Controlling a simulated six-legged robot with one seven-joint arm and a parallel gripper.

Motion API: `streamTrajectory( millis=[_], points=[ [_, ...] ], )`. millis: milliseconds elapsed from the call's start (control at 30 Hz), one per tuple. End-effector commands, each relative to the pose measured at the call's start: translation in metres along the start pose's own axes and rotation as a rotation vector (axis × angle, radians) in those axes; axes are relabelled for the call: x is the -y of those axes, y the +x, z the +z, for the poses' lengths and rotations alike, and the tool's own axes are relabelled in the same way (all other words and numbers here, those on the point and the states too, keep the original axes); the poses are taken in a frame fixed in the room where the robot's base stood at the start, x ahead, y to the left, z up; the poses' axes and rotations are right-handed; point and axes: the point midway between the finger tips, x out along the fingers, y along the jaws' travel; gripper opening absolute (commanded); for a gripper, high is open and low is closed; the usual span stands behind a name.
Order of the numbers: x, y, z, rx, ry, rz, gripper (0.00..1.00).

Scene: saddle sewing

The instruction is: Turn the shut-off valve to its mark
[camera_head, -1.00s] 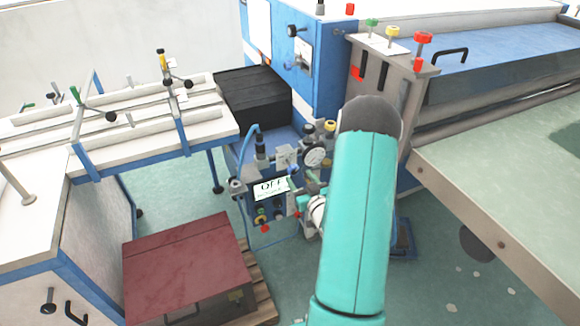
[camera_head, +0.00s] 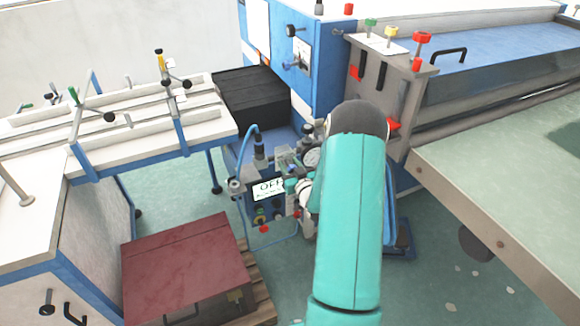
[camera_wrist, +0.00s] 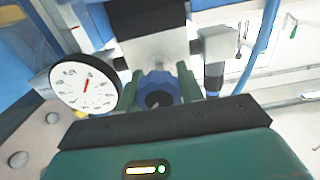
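A blue round knob (camera_wrist: 158,92) with a dark centre, which looks like the shut-off valve, sits on a grey fitting straight ahead in the wrist view. My gripper (camera_wrist: 161,78) has its two green fingers apart, one on each side of the knob. I cannot tell whether they touch it. No mark on the valve can be made out. In the head view my teal arm reaches to the small machine panel, and the knob is hidden there behind my wrist and the fittings.
A round pressure gauge (camera_wrist: 86,84) is close on the left of my fingers; it also shows in the head view (camera_head: 312,157). A blue hose (camera_head: 243,145) rises at the left. A maroon box (camera_head: 185,265) stands on a pallet.

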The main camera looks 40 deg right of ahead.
Motion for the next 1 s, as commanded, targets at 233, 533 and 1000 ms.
streamTrajectory(
  millis=[233, 533, 1000],
  points=[
    [0.0003, -0.0002, -0.0001, 0.0, -0.011, -0.001, 0.14],
    [0.0014, -0.0002, 0.0, 0.0, -0.121, -0.002, 0.14],
    [0.0025, -0.0005, 0.001, 0.001, -0.528, -0.002, 0.14]
  ],
)
